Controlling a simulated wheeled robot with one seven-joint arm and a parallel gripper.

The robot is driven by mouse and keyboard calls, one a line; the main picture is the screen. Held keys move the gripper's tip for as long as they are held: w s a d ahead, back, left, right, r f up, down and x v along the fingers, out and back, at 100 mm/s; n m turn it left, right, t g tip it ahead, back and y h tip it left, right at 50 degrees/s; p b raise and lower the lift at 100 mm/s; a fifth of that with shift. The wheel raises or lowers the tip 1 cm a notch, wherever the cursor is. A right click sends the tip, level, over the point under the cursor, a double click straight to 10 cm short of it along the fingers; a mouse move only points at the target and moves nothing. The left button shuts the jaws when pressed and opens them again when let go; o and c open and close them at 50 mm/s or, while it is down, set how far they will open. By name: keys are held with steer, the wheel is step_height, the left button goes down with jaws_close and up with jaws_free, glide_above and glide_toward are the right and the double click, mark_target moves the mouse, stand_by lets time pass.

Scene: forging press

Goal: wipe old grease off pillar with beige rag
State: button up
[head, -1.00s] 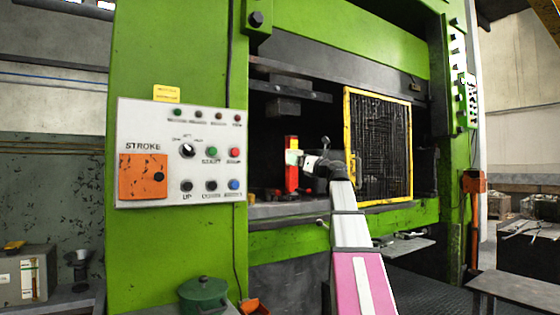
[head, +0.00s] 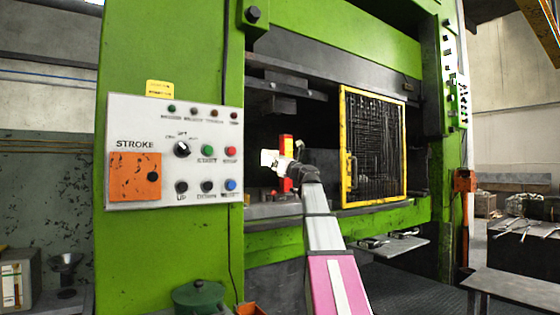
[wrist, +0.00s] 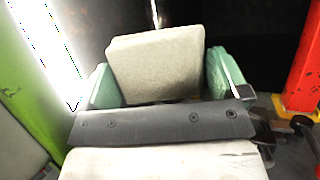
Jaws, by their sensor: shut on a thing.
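My gripper (head: 273,160) is inside the press opening, just left of a red-and-yellow post. In the wrist view its two pale green fingers (wrist: 160,88) are shut on a pale beige rag (wrist: 155,65), which looks like a thick pad. The rag also shows as a light patch in the head view (head: 267,158). A bright, washed-out upright band (wrist: 45,45) stands left of the fingers in the wrist view; I cannot tell whether it is the pillar. No grease is clear on it. I cannot tell whether the rag touches any surface.
The red-and-yellow post (head: 286,150) stands close right of my gripper. A yellow-framed mesh guard (head: 373,150) is further right. The green press frame (head: 172,60) with a control panel (head: 175,155) is left. A green pot (head: 200,296) stands below.

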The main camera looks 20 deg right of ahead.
steer(key=w+a+f, duration=0.3)
steer(key=w+a, duration=0.8)
steer(key=w, duration=0.2)
steer(key=shift+a, duration=0.3)
stand_by(0.4)
steer(key=shift+w+f, duration=0.1)
steer(key=shift+w+a, duration=0.4)
steer(key=shift+w, duration=0.2)
stand_by(1.1)
steer(key=shift+r, duration=0.5)
steer(key=shift+f, duration=0.15)
